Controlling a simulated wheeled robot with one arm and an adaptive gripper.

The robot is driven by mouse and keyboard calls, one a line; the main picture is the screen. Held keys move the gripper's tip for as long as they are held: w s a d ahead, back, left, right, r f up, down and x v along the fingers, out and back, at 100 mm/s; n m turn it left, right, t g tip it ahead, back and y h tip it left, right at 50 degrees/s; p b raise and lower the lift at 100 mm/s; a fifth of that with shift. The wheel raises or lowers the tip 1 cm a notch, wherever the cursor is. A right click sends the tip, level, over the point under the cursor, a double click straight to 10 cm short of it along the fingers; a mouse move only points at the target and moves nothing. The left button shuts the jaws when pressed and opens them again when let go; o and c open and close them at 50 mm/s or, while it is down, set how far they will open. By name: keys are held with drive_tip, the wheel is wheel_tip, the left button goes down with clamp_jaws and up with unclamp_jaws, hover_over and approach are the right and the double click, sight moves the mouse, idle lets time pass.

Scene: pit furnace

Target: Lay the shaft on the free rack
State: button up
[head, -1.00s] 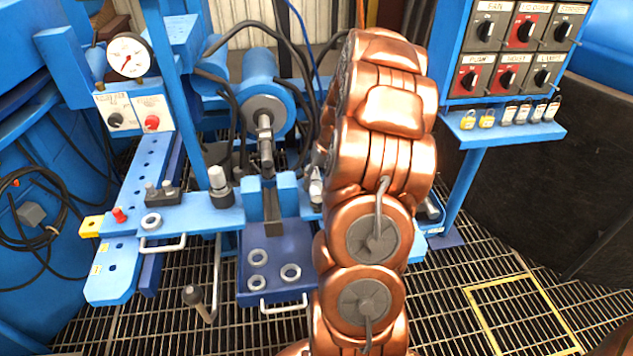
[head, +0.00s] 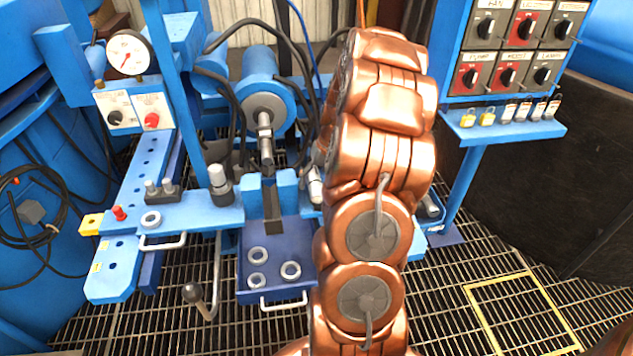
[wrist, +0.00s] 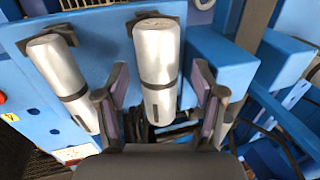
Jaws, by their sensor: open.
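My gripper (wrist: 160,84) is open in the wrist view, with one dark finger on each side of a silver cylinder (wrist: 158,62) that looks like the shaft. Gaps show between the cylinder and both fingers. A second silver cylinder (wrist: 60,66) lies to its left, outside the fingers. Both have dark bands and lie against a blue plate (wrist: 106,38), with dark brackets at their upper ends. I cannot tell for sure which parts are the rack. In the head view my copper arm hides the gripper; part of a silver cylinder (head: 315,186) shows at the arm's left edge.
A blue bench (head: 190,214) carries a silver-topped post (head: 220,185). A blue tray (head: 273,278) with several rings sits in front. A switch panel (head: 520,45) stands right, above a shelf of padlocks (head: 505,126). Grating floor (head: 450,300) is open at the lower right.

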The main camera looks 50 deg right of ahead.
drive_tip(key=v, duration=1.2)
drive_tip(key=shift+a, duration=0.1)
idle(0.5)
drive_tip(key=s+a+r+n+g, duration=0.1)
drive_tip(key=s+a+n, duration=0.1)
drive_tip(key=a, duration=1)
drive_tip(key=s+a+r+n+g, duration=0.1)
drive_tip(key=s+a+n+g, duration=0.1)
drive_tip(key=a, duration=1)
drive_tip(key=s+a+f+n+g+h, duration=0.1)
drive_tip(key=s+a+n, duration=0.1)
drive_tip(key=s+a, duration=0.5)
drive_tip(key=s+a+f+n+h, duration=0.1)
drive_tip(key=s+a, duration=0.3)
drive_tip(key=s, duration=0.5)
wheel_tip(320, 180, up, 23)
drive_tip(key=s+p, duration=0.1)
drive_tip(key=p, duration=2.1)
drive_tip(key=shift+s, duration=0.3)
drive_tip(key=shift+r, duration=0.1)
